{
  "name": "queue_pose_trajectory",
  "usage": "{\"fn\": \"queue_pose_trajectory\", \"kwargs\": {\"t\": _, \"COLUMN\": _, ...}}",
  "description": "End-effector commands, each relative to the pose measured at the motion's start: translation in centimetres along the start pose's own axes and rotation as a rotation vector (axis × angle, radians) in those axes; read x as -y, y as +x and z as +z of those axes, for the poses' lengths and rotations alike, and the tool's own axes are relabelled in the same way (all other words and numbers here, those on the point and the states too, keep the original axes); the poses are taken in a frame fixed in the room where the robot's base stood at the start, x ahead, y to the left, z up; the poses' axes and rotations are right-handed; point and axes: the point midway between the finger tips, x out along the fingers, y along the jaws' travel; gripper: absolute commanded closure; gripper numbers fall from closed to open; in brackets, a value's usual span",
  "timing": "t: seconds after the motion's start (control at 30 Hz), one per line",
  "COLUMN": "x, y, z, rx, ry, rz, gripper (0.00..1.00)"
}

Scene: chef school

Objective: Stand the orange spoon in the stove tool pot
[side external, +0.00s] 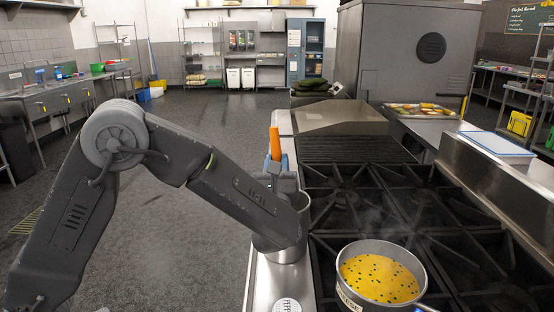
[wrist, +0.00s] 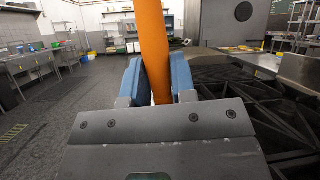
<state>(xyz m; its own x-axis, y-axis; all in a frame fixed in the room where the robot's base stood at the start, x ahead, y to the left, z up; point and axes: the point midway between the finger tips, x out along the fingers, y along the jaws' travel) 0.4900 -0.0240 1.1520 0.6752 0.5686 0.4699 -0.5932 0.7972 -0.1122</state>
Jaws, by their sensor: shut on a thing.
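The orange spoon (side external: 275,143) points upward, nearly upright, from between the blue fingertips of my gripper (side external: 275,168). In the wrist view the orange spoon (wrist: 152,40) passes between the two blue fingers of my gripper (wrist: 155,82), leaning slightly; its lower part is hidden behind the gripper body. The stove tool pot (side external: 282,254) is a metal cylinder on the steel ledge left of the burners. My arm covers much of it, including its opening. I cannot tell whether the spoon's lower end is inside it.
A saucepan of yellow soup (side external: 379,278) stands on the black stove grates (side external: 385,190), right of the pot. A white-topped container (side external: 287,305) stands on the ledge in front. A tray of food (side external: 420,110) lies at the back right. The floor at left is clear.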

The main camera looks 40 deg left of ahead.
Motion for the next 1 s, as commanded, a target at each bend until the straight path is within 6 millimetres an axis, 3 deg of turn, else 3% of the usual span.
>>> {"fn": "queue_pose_trajectory", "kwargs": {"t": 0.23, "x": 0.0, "y": 0.0, "z": 0.0, "rx": 0.0, "ry": 0.0, "rz": 0.0, "gripper": 0.99}}
{"fn": "queue_pose_trajectory", "kwargs": {"t": 0.27, "x": 0.0, "y": 0.0, "z": 0.0, "rx": 0.0, "ry": 0.0, "rz": 0.0, "gripper": 0.73}}
{"fn": "queue_pose_trajectory", "kwargs": {"t": 0.57, "x": 0.0, "y": 0.0, "z": 0.0, "rx": 0.0, "ry": 0.0, "rz": -0.001, "gripper": 0.46}}
{"fn": "queue_pose_trajectory", "kwargs": {"t": 0.83, "x": 0.0, "y": 0.1, "z": 0.2, "rx": 0.0, "ry": -0.001, "rz": 0.0, "gripper": 0.46}}
{"fn": "queue_pose_trajectory", "kwargs": {"t": 1.0, "x": 0.2, "y": 1.0, "z": 1.9, "rx": 0.003, "ry": -0.004, "rz": 0.001, "gripper": 0.46}}
